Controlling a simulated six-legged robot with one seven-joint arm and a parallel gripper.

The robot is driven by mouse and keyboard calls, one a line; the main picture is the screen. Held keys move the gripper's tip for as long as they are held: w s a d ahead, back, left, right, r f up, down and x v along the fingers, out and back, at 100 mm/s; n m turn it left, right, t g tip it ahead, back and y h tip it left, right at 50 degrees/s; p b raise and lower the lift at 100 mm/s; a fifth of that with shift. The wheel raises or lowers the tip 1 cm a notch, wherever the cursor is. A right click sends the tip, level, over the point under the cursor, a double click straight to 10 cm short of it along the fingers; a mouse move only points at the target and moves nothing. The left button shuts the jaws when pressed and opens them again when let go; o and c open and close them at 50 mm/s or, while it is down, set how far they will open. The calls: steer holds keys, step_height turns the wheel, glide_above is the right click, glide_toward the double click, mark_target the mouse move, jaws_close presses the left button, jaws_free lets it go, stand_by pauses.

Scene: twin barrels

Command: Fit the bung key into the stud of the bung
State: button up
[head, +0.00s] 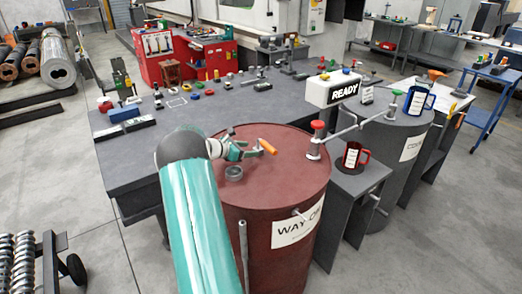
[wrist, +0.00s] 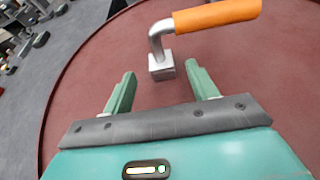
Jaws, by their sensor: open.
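The bung key has an orange handle (wrist: 215,14) and a bent grey metal shank ending in a square block (wrist: 161,67). It shows over the red barrel's top (head: 285,178), with its orange handle (head: 267,146) pointing right in the head view. My gripper (wrist: 160,82) is open and empty, its two fingers either side of the space just short of the square block. In the head view my gripper (head: 250,151) is close to the key's left end. A grey round fitting (head: 233,173) on the barrel top may be the bung; no stud is clear. I cannot tell whether the block touches anything below.
A dark red mug (head: 353,156) sits on a side stand. The grey workbench (head: 140,160) lies behind and left.

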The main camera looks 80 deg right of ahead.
mark_target(256, 149)
steer(key=x, duration=0.6)
steer(key=shift+a+f, duration=0.1)
jaws_close()
